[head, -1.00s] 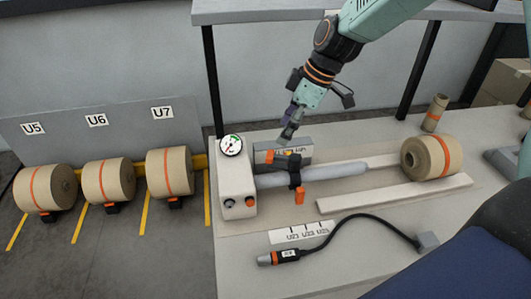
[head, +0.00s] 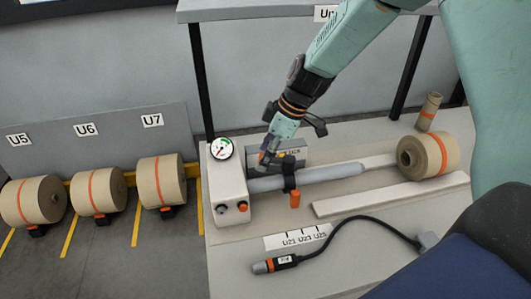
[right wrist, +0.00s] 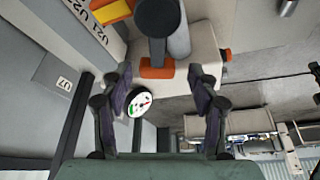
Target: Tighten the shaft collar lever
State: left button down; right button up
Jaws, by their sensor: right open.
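The black shaft collar (head: 289,176) sits around the grey shaft (head: 330,174) beside the white control box (head: 226,182). Its orange-ended lever (head: 294,200) hangs down on the near side. In the right wrist view a black collar part (right wrist: 157,18) shows at the top, with an orange piece (right wrist: 157,68) below it. My right gripper (head: 266,158) is open, above and left of the collar, near the box. In the right wrist view its fingers (right wrist: 162,98) stand apart, with the orange piece ahead of the gap and nothing held. My left gripper is not seen.
A round gauge (head: 222,149) tops the box, close left of my right gripper. A kraft roll (head: 430,156) is at the shaft's right end. A cabled tool (head: 276,263) lies in front. Several rolls stand left.

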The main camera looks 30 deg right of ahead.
jog(key=shift+w+a+f, duration=0.1)
jog(key=shift+w, duration=0.1)
jog(key=shift+w+f, duration=0.1)
jog(key=c, duration=0.3)
jog(key=shift+s, duration=0.2)
jog(key=c, duration=0.5)
jog(key=shift+w, duration=0.1)
grip_shut()
